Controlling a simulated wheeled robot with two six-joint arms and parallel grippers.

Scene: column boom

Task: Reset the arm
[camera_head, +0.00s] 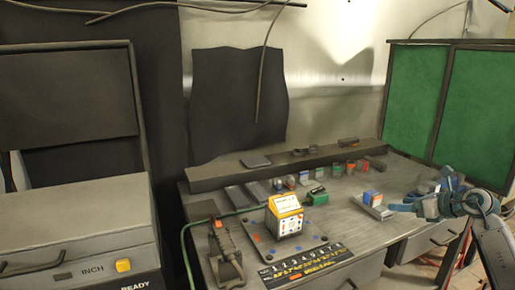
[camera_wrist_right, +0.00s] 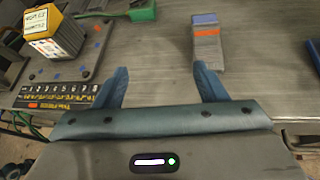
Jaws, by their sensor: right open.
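My right arm comes in from the right in the head view, and its gripper (camera_head: 412,208) is at the right part of the workbench, by the bench's front edge. In the right wrist view the gripper (camera_wrist_right: 158,86) has its two blue fingers spread wide apart with nothing between them. A grey block with a blue and orange top (camera_wrist_right: 206,40) lies on the bench just beyond the right finger; it also shows in the head view (camera_head: 373,206), left of the gripper. My left gripper is not in view.
The workbench (camera_head: 345,222) holds a yellow-topped box (camera_head: 284,215) on a plate, a numbered strip (camera_head: 307,266), a clamp-like tool (camera_head: 225,252) and a green block (camera_head: 317,198). A grey cabinet (camera_head: 75,225) stands left. Green panels (camera_head: 478,105) stand behind right. Bare bench lies between the fingers.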

